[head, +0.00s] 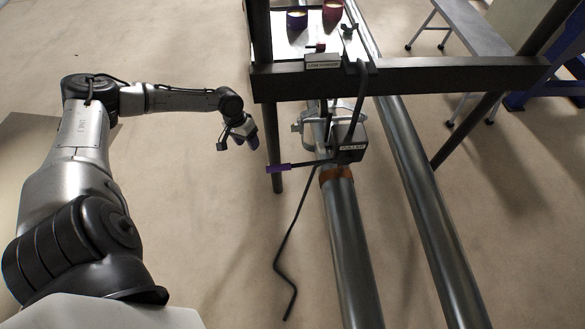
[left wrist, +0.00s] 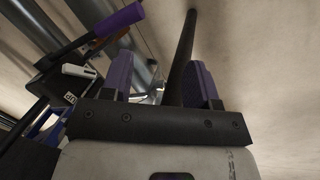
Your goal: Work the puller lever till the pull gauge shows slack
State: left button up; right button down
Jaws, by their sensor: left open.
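The purple lever grip (left wrist: 118,20) shows at the upper left there, outside the fingers. I cannot make out a pull gauge reading. My right gripper is not in view.
The dark crossbeam (head: 420,75) and its left post (head: 277,150) stand close to my left gripper. A black rod or hose (head: 285,255) hangs down to the floor. Two long pipes (head: 352,250) run toward me. A shelf with cups (head: 297,20) is behind. Floor left of the post is clear.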

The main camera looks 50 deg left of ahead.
aim_at(279, 166)
pick_arm(q)
jog(key=w+d+m+t+h, duration=0.2)
jog(key=w+d+m, duration=0.15)
jog(key=m, duration=0.75)
jog(key=b+x, duration=0.4)
jog(key=x, duration=0.8)
jog(key=shift+f, duration=0.45)
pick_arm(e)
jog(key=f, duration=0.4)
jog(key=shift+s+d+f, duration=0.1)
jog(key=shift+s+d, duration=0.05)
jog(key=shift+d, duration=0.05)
pick_arm(q)
jog(key=c, duration=0.4)
grip_shut()
